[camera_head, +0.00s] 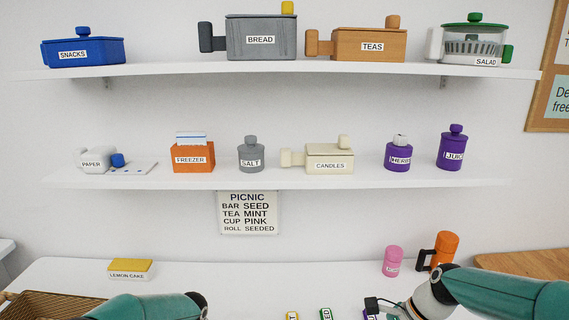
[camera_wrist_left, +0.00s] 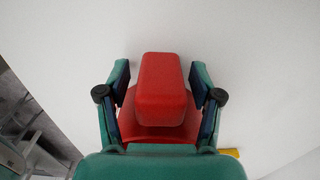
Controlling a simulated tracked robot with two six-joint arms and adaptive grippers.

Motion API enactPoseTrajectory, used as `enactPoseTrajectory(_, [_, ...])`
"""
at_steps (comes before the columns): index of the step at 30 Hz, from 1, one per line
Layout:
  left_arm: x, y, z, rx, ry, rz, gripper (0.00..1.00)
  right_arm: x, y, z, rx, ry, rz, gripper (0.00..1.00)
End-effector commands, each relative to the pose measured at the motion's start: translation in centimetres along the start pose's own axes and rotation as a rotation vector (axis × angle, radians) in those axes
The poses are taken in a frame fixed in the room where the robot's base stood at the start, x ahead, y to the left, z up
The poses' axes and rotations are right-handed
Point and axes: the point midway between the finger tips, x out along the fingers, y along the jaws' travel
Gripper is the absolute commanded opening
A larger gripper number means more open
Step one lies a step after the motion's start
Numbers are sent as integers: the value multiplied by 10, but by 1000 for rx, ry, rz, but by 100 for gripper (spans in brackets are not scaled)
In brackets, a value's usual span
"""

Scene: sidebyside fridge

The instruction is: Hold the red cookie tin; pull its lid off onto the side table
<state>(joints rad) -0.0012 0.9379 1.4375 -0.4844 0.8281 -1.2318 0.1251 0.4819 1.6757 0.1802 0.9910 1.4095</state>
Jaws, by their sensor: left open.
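In the left wrist view a red block-shaped part (camera_wrist_left: 160,88) stands between the fingers of my left gripper (camera_wrist_left: 160,82), with a wider red piece (camera_wrist_left: 148,134) below it. This looks like the red cookie tin, but no label shows. The left gripper is open, one finger on each side; I cannot tell whether either touches the red. In the head view no red tin shows, and only part of my left arm is visible at the bottom. My right gripper (camera_head: 378,305) is at the bottom right of the head view, cut off and partly hidden, so its opening is unclear.
A white table holds a yellow-topped lemon cake box (camera_head: 130,269), a pink container (camera_head: 393,261), an orange jug (camera_head: 440,249) and a wicker basket (camera_head: 45,305). A wooden surface (camera_head: 525,263) lies at the right. Two wall shelves (camera_head: 290,178) carry labelled containers. The table's middle back is clear.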

Motion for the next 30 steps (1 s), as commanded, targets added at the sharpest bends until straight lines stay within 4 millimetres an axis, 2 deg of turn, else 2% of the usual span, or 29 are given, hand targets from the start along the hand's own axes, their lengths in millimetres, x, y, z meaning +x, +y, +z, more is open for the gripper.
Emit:
enactPoseTrajectory(5, [-17, -1, 0, 0, 0, -4, 66, 0, 0, 0, 0, 0, 0, 60])
enactPoseTrajectory(15, [-82, -2, 0, -1, 0, -5, 66, 0, 0, 0, 0, 0, 0, 60])
enactPoseTrajectory(19, [-103, -2, 0, 0, 0, -4, 66, 0, 0, 0, 0, 0, 0, 60])
enactPoseTrajectory(24, [-116, -1, 0, 1, 0, -1, 66, 0, 0, 0, 0, 0, 0, 60])
enactPoseTrajectory(30, [-118, 0, 0, 1, 0, 1, 66, 0, 0, 0, 0, 0, 0, 60])
